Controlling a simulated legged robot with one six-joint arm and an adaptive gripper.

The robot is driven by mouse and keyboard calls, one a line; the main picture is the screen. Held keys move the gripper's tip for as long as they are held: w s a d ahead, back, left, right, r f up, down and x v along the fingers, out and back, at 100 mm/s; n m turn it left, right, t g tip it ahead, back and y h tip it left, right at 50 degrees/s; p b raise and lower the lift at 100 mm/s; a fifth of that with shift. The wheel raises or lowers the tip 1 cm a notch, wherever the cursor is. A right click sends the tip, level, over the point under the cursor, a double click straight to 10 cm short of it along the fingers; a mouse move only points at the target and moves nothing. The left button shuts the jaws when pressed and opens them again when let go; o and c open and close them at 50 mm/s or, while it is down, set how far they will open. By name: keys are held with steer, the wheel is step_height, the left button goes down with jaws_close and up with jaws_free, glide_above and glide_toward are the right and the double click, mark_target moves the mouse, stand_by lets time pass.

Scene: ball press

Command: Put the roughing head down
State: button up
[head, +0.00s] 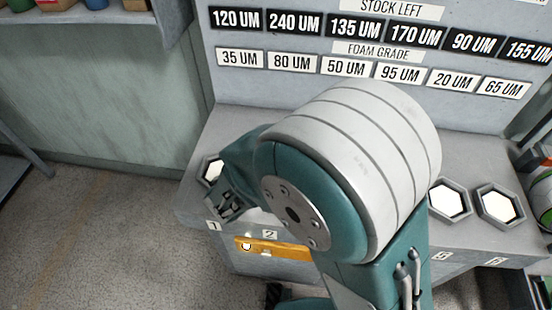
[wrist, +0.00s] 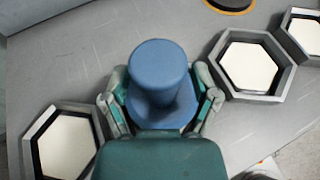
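In the wrist view a blue head (wrist: 158,78), a round knob on a wider disc, sits between the fingers of my gripper (wrist: 163,103). The fingers close on both sides of the disc, and I take this to be the roughing head. In the head view my gripper (head: 228,205) is low at the left end of the grey bench, near labels 1 and 2. The blue head cannot be made out there. My own arm hides the middle of the bench. Whether the head touches the bench is not clear.
Hexagonal trays with white pads flank the blue head in the wrist view, one at left (wrist: 40,118) and others at right (wrist: 222,85). Two trays (head: 466,207) show at the bench's right. A label board (head: 300,85) stands behind. An orange panel (head: 285,250) is on the bench front.

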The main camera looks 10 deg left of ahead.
steer(key=v, duration=1.2)
steer(key=shift+r, duration=0.2)
steer(key=shift+d, duration=0.15)
steer(key=d+r+m+g, duration=0.2)
steer(key=d+m+g, duration=0.2)
steer(key=d+m, duration=0.4)
steer(key=d+r+m+g, duration=0.2)
steer(key=d+m+g, duration=0.2)
steer(key=d+m, duration=0.45)
steer(key=s+d+r+m+t+y, duration=0.1)
steer(key=s+d+r+m+y, duration=0.4)
steer(key=d+m, duration=0.5)
steer(key=r+m, duration=0.1)
steer(key=m, duration=0.4)
steer(key=shift+s+r, duration=0.15)
steer(key=shift+s, duration=0.15)
